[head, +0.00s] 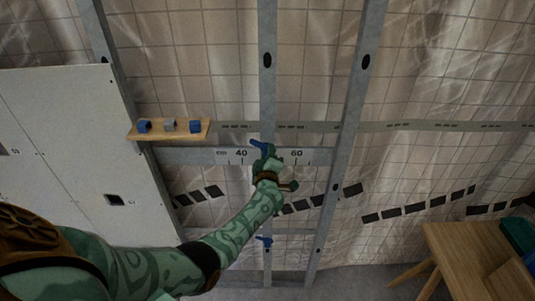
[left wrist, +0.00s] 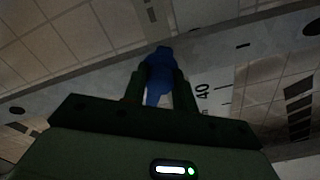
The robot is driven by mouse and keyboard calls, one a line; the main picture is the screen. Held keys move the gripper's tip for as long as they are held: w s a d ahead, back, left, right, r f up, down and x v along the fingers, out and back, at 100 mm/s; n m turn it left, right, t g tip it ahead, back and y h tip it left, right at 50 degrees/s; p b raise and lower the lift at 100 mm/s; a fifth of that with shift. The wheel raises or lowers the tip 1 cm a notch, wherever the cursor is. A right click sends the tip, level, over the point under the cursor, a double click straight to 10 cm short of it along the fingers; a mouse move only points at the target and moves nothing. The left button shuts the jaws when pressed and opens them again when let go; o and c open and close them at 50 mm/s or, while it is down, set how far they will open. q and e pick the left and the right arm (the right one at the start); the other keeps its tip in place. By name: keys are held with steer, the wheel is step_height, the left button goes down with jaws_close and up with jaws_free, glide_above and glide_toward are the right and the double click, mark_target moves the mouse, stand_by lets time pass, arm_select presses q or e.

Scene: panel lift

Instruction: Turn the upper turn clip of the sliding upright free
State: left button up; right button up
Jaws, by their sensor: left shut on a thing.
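The sliding upright (head: 267,88) is a grey metal stud running vertically in the middle of the head view. Its blue upper turn clip (head: 259,146) sits where the upright crosses the scale rail (head: 220,156), between the 40 and 60 marks. My left gripper (head: 268,160) is at this clip. In the left wrist view the blue clip (left wrist: 159,72) is between the two fingers of my left gripper (left wrist: 160,90), which are shut on it. A blue lower clip (head: 265,241) is on the upright further down. My right gripper is not in view.
A white panel (head: 70,130) covers the left side. A small wooden shelf (head: 170,134) holds blue and grey pieces. Another metal upright (head: 352,110) stands to the right. A wooden table (head: 465,255) with a green box (head: 518,235) is at the lower right.

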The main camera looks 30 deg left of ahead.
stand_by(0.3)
arm_select(q)
steer(key=o, duration=1)
steer(key=shift+c, duration=0.2)
steer(key=p+v, duration=0.7)
steer(key=v, duration=0.9)
steer(key=shift+s, duration=0.2)
